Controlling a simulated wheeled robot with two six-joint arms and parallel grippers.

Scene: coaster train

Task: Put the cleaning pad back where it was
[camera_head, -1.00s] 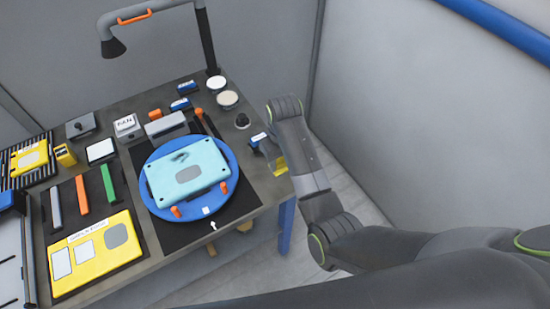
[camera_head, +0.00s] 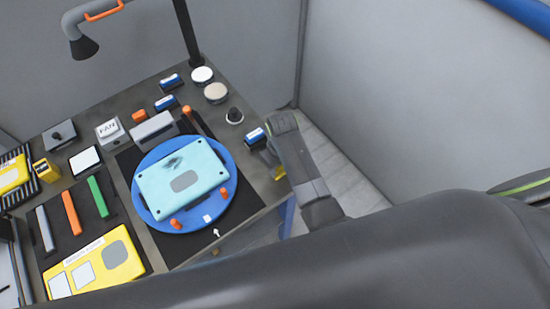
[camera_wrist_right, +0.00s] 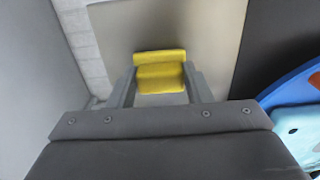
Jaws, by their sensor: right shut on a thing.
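The cleaning pad appears to be the small yellow block (camera_wrist_right: 160,72) between the two fingers of my right gripper (camera_wrist_right: 160,85) in the right wrist view. The gripper is shut on it. In the head view, a bit of the yellow pad (camera_head: 278,172) shows below my right gripper (camera_head: 270,160), at the right edge of the workbench (camera_head: 240,229). My wrist hides part of the pad there. I cannot tell whether the pad touches the bench. My left gripper is not in view.
A blue block with a white label (camera_head: 254,138) is close beside the gripper. A blue round plate (camera_head: 152,213) bearing a light-blue case (camera_head: 160,200) lies to the left. A grey wall (camera_head: 400,100) rises at right.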

